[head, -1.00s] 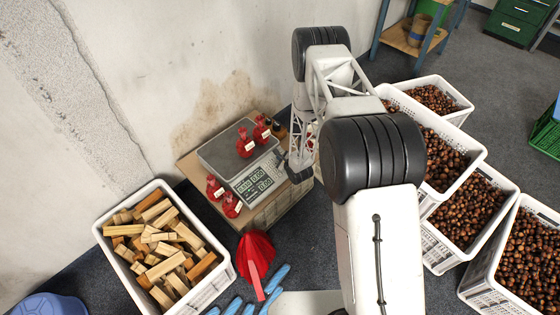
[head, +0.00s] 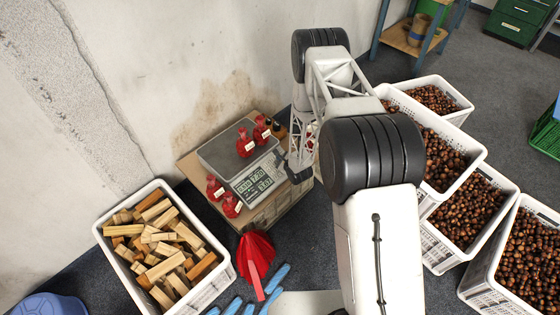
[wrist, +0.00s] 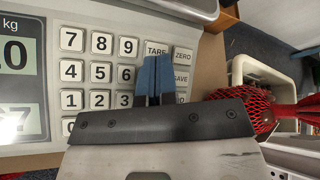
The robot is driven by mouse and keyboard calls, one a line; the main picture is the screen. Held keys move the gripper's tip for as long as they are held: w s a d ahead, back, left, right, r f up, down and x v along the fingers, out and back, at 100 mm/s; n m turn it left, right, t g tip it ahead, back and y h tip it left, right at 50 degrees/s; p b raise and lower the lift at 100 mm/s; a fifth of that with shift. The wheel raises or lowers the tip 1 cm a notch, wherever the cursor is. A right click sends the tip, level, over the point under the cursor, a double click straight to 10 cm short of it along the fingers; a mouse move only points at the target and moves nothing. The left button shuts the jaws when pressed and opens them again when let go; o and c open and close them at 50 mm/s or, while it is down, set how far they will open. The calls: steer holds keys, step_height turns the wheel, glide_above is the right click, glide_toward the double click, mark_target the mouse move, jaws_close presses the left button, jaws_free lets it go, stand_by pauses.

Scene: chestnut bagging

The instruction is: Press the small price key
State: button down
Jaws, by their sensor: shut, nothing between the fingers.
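The price scale (head: 228,152) stands on a cardboard box, its display (head: 253,184) lit with digits. In the wrist view its keypad shows number keys (wrist: 100,72), a TARE key (wrist: 157,48), a ZERO key (wrist: 183,54) and a SAVE key (wrist: 181,78). My gripper (wrist: 153,80) is shut and empty, its blue fingertips over the keys right of the 6 and 3. They cover the keys under TARE, so I cannot read the small price key there. Whether the tips touch a key is unclear. In the head view my arm hides the fingertips.
A crate of wood blocks (head: 222,275) is at left. Chestnut crates (head: 434,190) fill the right.

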steer(key=shift+r, duration=0.15)
steer(key=shift+s+d+r, duration=0.15)
steer(key=shift+d+r, duration=0.05)
steer(key=shift+r, duration=0.35)
steer(key=shift+r, duration=0.1)
steer(key=shift+s+d+r, duration=0.2)
steer(key=shift+r, duration=0.55)
steer(key=shift+s+d+r, duration=0.15)
steer(key=shift+r, duration=0.65)
steer(key=shift+s+d+r, duration=0.2)
steer(key=shift+r, duration=0.55)
steer(key=shift+r, duration=0.1)
